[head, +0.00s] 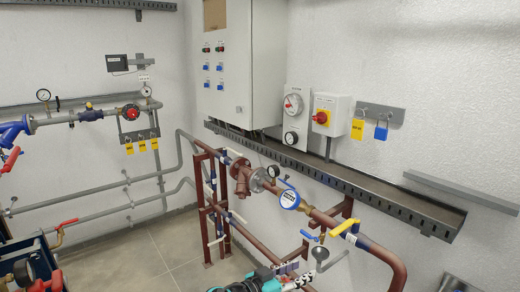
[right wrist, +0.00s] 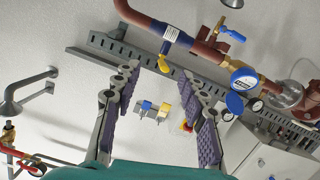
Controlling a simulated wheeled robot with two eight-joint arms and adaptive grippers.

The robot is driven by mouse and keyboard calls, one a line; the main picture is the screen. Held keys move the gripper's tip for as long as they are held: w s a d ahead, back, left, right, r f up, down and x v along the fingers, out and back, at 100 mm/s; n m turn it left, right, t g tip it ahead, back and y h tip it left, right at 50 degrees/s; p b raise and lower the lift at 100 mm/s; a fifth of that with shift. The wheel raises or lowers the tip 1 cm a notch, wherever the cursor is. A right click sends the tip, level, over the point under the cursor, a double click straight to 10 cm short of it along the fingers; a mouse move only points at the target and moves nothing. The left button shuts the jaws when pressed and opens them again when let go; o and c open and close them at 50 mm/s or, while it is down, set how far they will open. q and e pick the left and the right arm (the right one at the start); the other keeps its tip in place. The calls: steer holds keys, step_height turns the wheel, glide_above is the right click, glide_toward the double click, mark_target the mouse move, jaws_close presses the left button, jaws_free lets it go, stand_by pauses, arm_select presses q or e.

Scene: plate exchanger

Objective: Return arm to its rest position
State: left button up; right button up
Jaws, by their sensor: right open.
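My right gripper (head: 288,269) is low in the head view, at the bottom edge, with part of my teal wrist beside it. It is in front of the red-brown pipework and below the yellow valve handle (head: 345,227). In the right wrist view, its two grey fingers (right wrist: 160,76) stand wide apart with nothing between them. The blue and yellow tags (right wrist: 152,109) seen through the gap hang on the wall behind. My left gripper is not in view.
The red-brown pipe (head: 378,257) with a blue meter (head: 289,199) runs close to my right gripper. A metal cable tray (head: 350,186) and a white cabinet (head: 262,70) are on the wall behind. Open floor (head: 130,262) lies left of the pipe stand.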

steer(key=s+d+f+n+g+y, duration=0.2)
steer(key=s+d+f+n+y, duration=0.15)
steer(key=s+d, duration=0.2)
steer(key=s+d+f+n+g+y, duration=0.25)
steer(key=s+d+y, duration=0.2)
steer(key=s, duration=0.25)
steer(key=s+a+f+n+t+y, duration=0.2)
steer(key=s+f+y, duration=0.1)
steer(key=s, duration=0.4)
steer(key=shift+a+y, duration=0.2)
steer(key=shift+y, duration=0.5)
steer(key=shift+s, duration=0.1)
